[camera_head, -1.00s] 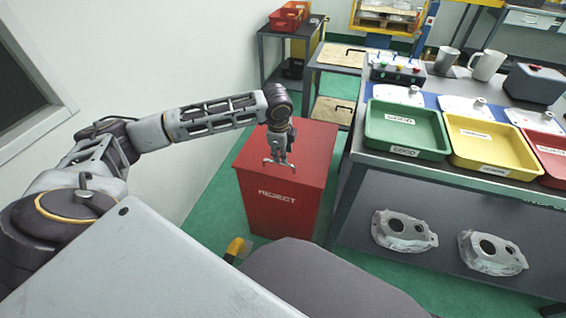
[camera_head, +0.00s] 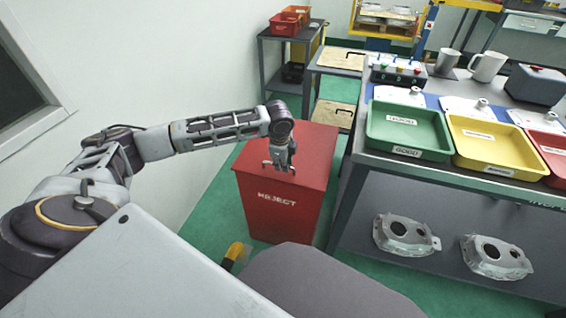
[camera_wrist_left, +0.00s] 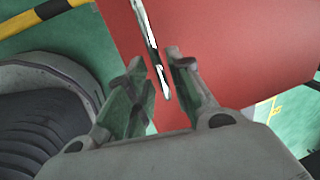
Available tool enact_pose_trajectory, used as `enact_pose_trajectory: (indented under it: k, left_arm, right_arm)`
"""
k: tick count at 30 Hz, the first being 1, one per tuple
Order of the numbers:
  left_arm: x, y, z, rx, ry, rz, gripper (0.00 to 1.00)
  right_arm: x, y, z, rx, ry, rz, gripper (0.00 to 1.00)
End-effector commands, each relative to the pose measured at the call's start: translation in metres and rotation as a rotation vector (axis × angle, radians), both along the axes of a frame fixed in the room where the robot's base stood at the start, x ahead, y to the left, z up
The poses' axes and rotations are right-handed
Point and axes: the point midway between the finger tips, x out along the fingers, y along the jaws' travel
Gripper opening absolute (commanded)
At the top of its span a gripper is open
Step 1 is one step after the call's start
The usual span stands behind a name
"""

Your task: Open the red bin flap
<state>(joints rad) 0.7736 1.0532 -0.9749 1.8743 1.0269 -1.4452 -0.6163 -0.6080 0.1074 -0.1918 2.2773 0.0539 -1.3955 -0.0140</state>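The red bin (camera_head: 279,215), marked REJECT on its front, stands on the green floor. Its red top (camera_head: 315,150) looks flat and shut, with no visible gap. My left gripper (camera_head: 279,166) is at the top front edge of the bin, fingers spread. In the left wrist view the fingers of my left gripper (camera_wrist_left: 158,85) are apart, with a thin bright strip (camera_wrist_left: 152,45) running between them against the red surface. The strip may be a handle or an edge; I cannot tell whether the fingers touch it. My right gripper is not in view.
A grey workbench (camera_head: 450,178) stands close to the bin's right, with a green tray (camera_head: 408,152), a yellow tray (camera_head: 495,168) and metal castings (camera_head: 405,235) below. A wall rises on the left. A small shelf (camera_head: 288,85) stands behind the bin.

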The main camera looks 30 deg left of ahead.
Motion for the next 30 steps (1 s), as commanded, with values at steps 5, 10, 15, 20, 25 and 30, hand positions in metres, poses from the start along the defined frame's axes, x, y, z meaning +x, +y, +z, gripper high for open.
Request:
enact_pose_trajectory:
  k: [5, 10, 15, 20, 25, 30]
  left_arm:
    - [-0.0001, 0.0, 0.0001, 0.0, 0.0, 0.0, 0.0]
    - [-0.0002, 0.0001, 0.0, 0.0, 0.0, 0.0, 0.0]
    - [-0.0003, 0.0, 0.0, 0.0, 0.001, -0.001, 0.0]
    - [-0.0004, 0.0, 0.0008, 0.001, 0.002, -0.001, 0.0]
    - [-0.0003, 0.0001, 0.0031, 0.0, 0.007, -0.001, 0.0]
    - [-0.0004, 0.0004, 0.0066, -0.002, 0.014, 0.0, 0.0]
  right_arm:
    - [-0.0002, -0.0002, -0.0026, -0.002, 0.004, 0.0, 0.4]
    - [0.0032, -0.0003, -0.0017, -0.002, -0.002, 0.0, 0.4]
    - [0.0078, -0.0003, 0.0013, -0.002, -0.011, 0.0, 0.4]
    - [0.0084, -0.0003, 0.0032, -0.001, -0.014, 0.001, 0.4]
    - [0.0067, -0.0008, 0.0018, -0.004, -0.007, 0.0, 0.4]
    - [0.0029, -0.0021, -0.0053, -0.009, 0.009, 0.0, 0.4]
